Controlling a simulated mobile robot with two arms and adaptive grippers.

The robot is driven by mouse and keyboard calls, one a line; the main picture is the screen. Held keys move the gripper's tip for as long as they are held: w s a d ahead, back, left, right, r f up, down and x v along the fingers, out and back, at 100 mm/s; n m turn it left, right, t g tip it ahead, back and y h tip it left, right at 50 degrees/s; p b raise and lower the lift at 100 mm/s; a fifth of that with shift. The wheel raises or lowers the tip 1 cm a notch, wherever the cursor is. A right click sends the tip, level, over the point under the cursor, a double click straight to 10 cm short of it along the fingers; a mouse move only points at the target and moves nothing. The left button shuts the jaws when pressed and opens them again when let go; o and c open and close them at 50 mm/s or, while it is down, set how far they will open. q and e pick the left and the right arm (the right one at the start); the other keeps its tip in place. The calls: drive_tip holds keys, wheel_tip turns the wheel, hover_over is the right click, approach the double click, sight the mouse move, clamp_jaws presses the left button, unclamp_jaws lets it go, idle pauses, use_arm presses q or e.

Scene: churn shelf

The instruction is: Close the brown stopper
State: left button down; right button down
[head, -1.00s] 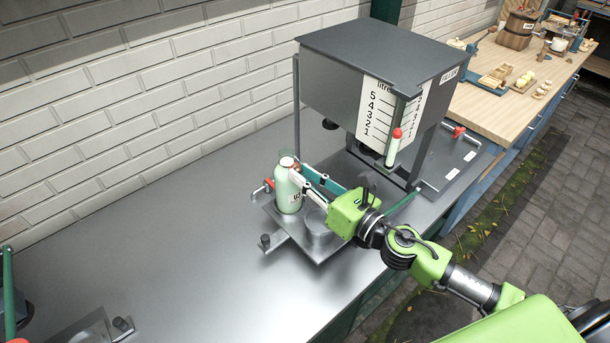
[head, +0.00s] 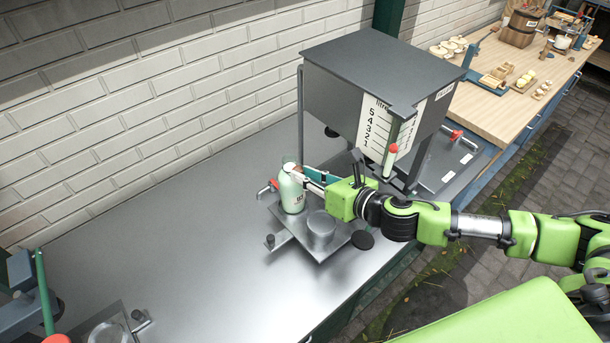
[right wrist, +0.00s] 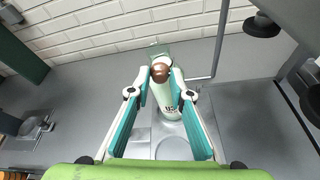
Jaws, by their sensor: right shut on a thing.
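A pale green bottle (head: 291,195) stands upright on a metal plate on the bench in the head view; it also shows in the right wrist view (right wrist: 168,105). The brown stopper (right wrist: 160,71) is at the bottle's top, between the fingertips of my right gripper (right wrist: 161,76). The right gripper (head: 298,172) reaches in from the right and is shut on the stopper. In the head view the fingers partly cover the bottle's top. I cannot tell how firmly the stopper sits in the neck. My left gripper is not in view.
A grey tank (head: 385,75) with a litre scale stands on legs behind the gripper. A metal cup (head: 320,230) and black disc (head: 362,240) are near the bottle. Red-handled clamps (head: 272,185) hold the plate.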

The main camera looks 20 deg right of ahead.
drive_tip(key=shift+w+r+g+h, duration=0.25)
drive_tip(key=shift+r+g+h, duration=0.3)
drive_tip(key=shift+g, duration=0.35)
drive_tip(key=shift+w+r+g+h, duration=0.25)
drive_tip(key=shift+r+g+h, duration=0.1)
drive_tip(key=shift+r+g, duration=0.45)
drive_tip(key=g, duration=0.1)
drive_tip(key=w+g+h, duration=0.1)
drive_tip(key=g, duration=0.1)
drive_tip(key=r+g, duration=0.1)
drive_tip(key=shift+w+a+r+h, duration=0.1)
drive_tip(key=shift+w+a+h, duration=0.05)
drive_tip(key=shift+a+h, duration=0.2)
drive_tip(key=g, duration=0.1)
drive_tip(key=w+g+h, duration=0.1)
drive_tip(key=a+g, duration=0.1)
drive_tip(key=g, duration=0.1)
drive_tip(key=shift+w+r, duration=0.3)
drive_tip(key=shift+r, duration=0.05)
drive_tip(key=shift+w+a+r+m+g+h, duration=0.15)
drive_tip(key=shift+w+g+h, duration=0.2)
drive_tip(key=shift+g, duration=0.3)
drive_tip(key=shift+w+m+g+h, duration=0.15)
drive_tip(key=shift+w+g+h, duration=0.2)
drive_tip(key=shift+g, duration=0.6)
